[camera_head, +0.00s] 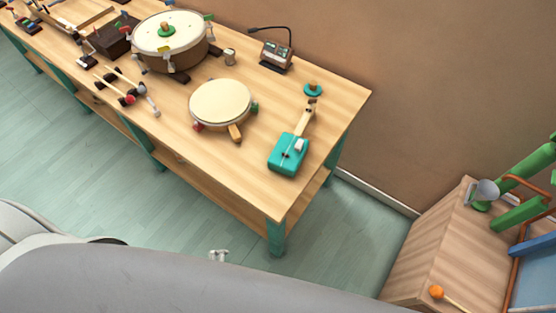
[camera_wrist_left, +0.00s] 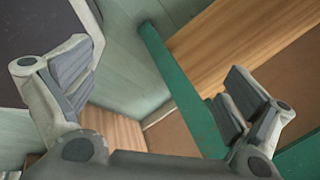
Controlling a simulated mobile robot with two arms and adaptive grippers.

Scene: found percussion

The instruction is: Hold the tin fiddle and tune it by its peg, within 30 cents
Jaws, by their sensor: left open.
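The tin fiddle has a teal box body (camera_head: 283,160) and a pale wooden neck (camera_head: 305,119). It lies at the right end of the workbench, its neck pointing to the back. A teal disc with a wooden knob (camera_head: 313,87) is just beyond the neck's end; I cannot tell whether it is joined to the fiddle. The peg is too small to make out surely. My left gripper (camera_head: 218,255) shows only as small tips in front of the bench, well apart from the fiddle. In the left wrist view its fingers (camera_wrist_left: 158,92) are spread and empty. My right gripper is out of sight.
On the workbench (camera_head: 345,95) are a round drum (camera_head: 221,101), a larger drum (camera_head: 168,33), mallets (camera_head: 125,92), a small can (camera_head: 230,56) and a dark box with a gooseneck (camera_head: 277,57). A lower wooden stand (camera_head: 425,255) with green tubes (camera_head: 525,168) is at right.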

